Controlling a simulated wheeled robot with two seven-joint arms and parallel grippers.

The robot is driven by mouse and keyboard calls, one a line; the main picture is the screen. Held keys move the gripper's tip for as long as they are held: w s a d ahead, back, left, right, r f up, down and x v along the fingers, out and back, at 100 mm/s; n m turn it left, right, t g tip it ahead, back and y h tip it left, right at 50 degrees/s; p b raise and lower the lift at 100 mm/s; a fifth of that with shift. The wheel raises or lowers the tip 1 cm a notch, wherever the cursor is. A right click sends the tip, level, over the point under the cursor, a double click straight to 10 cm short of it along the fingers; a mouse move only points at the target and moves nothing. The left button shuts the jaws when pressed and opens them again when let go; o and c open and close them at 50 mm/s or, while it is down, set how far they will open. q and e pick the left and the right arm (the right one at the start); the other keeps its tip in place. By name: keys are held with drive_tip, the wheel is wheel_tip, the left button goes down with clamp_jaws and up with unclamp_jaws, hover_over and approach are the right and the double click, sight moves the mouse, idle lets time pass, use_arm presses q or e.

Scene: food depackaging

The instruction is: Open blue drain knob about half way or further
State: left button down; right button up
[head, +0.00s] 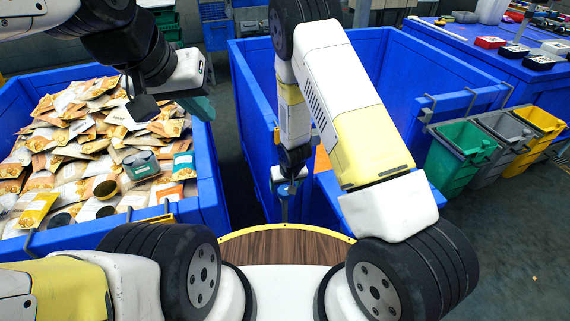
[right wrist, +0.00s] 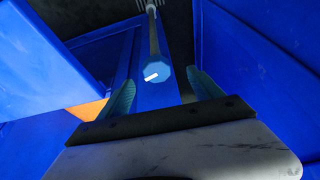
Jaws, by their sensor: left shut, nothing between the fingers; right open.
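The blue drain knob (right wrist: 159,74) is an octagonal blue cap with a white mark, in the middle of the right wrist view, at the end of a grey pipe. In the head view the knob (head: 284,189) shows small below my right arm. My right gripper (right wrist: 160,92) is open, with its two teal fingers on either side of the knob's near side; I cannot tell whether they touch it. In the head view its fingers (head: 287,180) are mostly hidden. My left gripper (head: 197,108) is shut and empty above the left bin.
A blue bin (head: 210,175) full of food packets and cans stands at the left. A large blue bin (head: 395,60) stands behind my right arm. Green (head: 465,150), grey and yellow small bins hang at the right. Dark floor lies between the large bins.

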sight(285, 190)
drive_tip(key=shift+m, duration=0.3)
drive_tip(key=x, duration=0.4)
drive_tip(key=w+x, duration=0.1)
drive_tip(key=x, duration=0.2)
drive_tip(key=shift+d, duration=0.25)
drive_tip(key=c, duration=1.3)
drive_tip(key=shift+d+n, duration=0.1)
drive_tip(key=shift+n, duration=0.7)
drive_tip(key=shift+c, duration=0.2)
